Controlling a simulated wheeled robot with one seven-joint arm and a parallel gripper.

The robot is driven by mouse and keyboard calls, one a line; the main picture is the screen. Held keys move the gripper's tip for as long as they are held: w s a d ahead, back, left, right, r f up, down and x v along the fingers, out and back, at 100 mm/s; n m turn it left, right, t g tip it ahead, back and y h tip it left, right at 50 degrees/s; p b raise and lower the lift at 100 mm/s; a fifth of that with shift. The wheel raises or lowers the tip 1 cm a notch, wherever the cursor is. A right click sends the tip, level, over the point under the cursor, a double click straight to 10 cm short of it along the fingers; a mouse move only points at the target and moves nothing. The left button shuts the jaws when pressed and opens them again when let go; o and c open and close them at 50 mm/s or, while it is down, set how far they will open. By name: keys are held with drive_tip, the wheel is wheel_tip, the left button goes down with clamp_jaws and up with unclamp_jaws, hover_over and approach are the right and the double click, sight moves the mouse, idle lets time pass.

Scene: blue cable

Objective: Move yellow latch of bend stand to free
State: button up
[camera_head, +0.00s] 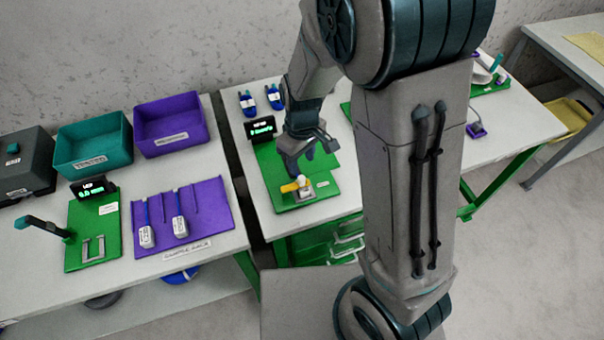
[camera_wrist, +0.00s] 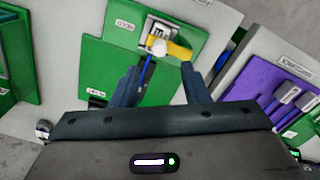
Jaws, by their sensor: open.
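The bend stand is a green board (camera_head: 266,192) with a small dark display (camera_head: 260,128) at its back, on the middle table. Its yellow latch (camera_head: 291,186) sits on a small grey fixture (camera_head: 303,191) near the board's front. In the wrist view the yellow latch (camera_wrist: 178,50) lies beyond the fingertips, beside a white part, with a blue cable (camera_wrist: 148,72) running from it. My gripper (camera_head: 297,165) is above the board, just behind the latch; in the wrist view my gripper (camera_wrist: 162,75) is open, with nothing visibly held between its fingers.
Left of a dark gap, a purple cable rack (camera_head: 205,205) holds two white-ended cables, beside another green stand (camera_head: 80,225). Teal (camera_head: 85,145) and purple (camera_head: 165,125) bins stand behind. Two blue items (camera_head: 262,100) lie behind the bend stand. My arm hides part of the table to the right.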

sight(302, 177)
wheel_tip(302, 177, down, 8)
drive_tip(key=shift+r, duration=0.2)
drive_tip(key=shift+c, duration=0.2)
clamp_jaws()
